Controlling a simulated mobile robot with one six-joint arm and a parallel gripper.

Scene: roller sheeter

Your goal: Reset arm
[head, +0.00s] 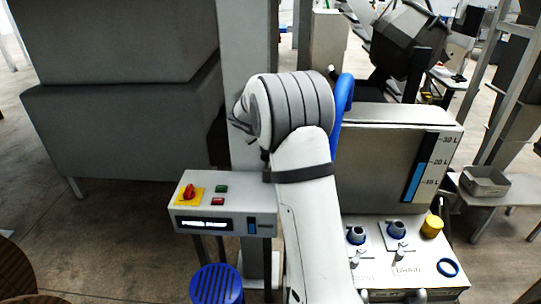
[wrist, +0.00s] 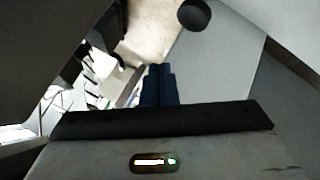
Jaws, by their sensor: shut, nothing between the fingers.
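My arm rises through the middle of the head view, white with grey bands and a blue joint cap, and bends at the top. My gripper itself is mostly hidden behind the arm there; only some dark parts show at its left side. In the wrist view my gripper (wrist: 159,70) shows two dark blue fingers pressed together beyond a black bar. They are shut and hold nothing. Grey panels and a strip of pale floor lie beyond the fingers.
A control box (head: 223,208) with a red knob (head: 189,192) stands left of my arm. A tank with a litre scale (head: 422,168) and a valve panel (head: 420,262) stand to the right. A blue slatted object (head: 217,285) is low in front. A large grey cabinet (head: 120,130) fills the left.

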